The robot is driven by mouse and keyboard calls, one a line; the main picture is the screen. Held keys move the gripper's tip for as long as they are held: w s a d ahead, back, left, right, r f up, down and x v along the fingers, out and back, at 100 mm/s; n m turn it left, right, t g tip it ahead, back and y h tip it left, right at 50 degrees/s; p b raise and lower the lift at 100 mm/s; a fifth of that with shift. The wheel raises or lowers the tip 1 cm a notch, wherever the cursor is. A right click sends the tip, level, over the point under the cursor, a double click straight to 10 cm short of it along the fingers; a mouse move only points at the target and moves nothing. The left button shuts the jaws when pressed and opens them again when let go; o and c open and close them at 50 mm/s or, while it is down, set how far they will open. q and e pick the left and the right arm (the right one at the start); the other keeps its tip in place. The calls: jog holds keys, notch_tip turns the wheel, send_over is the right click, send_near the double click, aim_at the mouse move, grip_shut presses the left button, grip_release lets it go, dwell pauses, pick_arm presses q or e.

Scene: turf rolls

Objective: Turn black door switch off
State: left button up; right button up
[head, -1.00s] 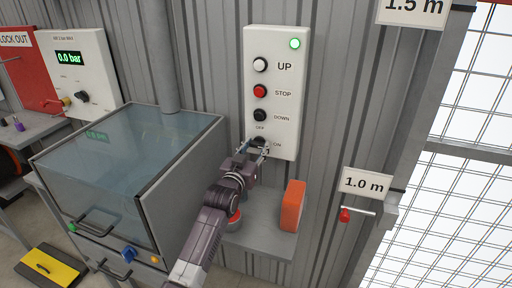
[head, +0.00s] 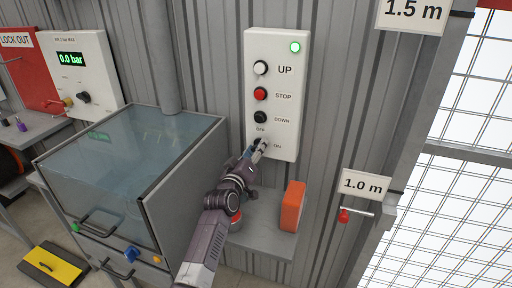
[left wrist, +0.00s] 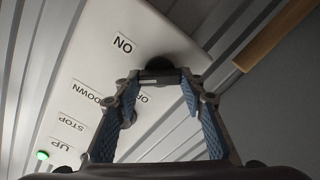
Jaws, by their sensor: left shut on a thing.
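The white control panel (head: 285,60) hangs on the corrugated wall, with a lit green lamp (head: 295,47) at its top. The black door switch (head: 257,142) is at its bottom, between the labels OFF and ON. My left gripper (head: 260,148) is at this switch and shut on it, hiding much of it in the head view. In the left wrist view the black switch (left wrist: 172,62) shows at the fingertips of my left gripper (left wrist: 162,78). I cannot tell exactly where the switch points. My right gripper is not in view.
White UP (head: 261,68), red STOP (head: 261,93) and black DOWN (head: 260,117) buttons sit above the switch. An orange block (head: 292,206) stands on a grey shelf (head: 262,238) below. A glass-topped cabinet (head: 130,150) stands close on the left.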

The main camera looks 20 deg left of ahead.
pick_arm(q)
jog(key=shift+f+n+p, duration=0.2)
jog(key=shift+n+p, duration=0.45)
jog(key=shift+n, duration=4.35)
jog(key=o, duration=1.2)
jog(key=shift+c, duration=0.2)
jog(key=s, duration=0.7)
jog(key=shift+s+a, duration=0.2)
jog(key=shift+s, duration=0.05)
